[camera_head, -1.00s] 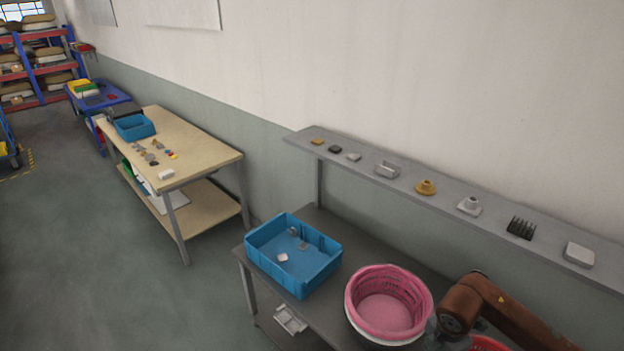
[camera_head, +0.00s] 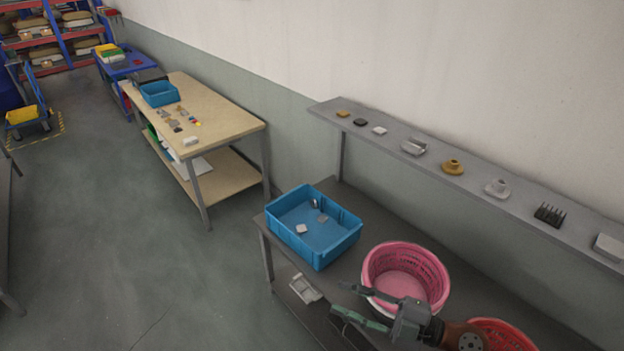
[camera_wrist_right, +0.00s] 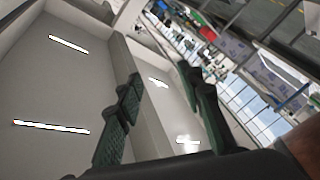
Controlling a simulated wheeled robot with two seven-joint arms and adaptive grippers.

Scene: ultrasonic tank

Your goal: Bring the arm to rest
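My right arm reaches in from the lower right in the head view. Its gripper (camera_head: 358,304) is in front of the pink basket (camera_head: 436,271), above the grey table, and its two fingers are apart. In the right wrist view the gripper (camera_wrist_right: 163,82) shows two dark green fingers spread, with nothing between them. My left gripper and arm are not in view.
The grey table (camera_head: 345,267) holds a blue bin (camera_head: 340,249) with small parts and a red basket (camera_head: 507,333) at the lower right. A wall shelf (camera_head: 405,138) with several parts runs behind. A wooden table (camera_head: 225,133) stands left. Floor between is clear.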

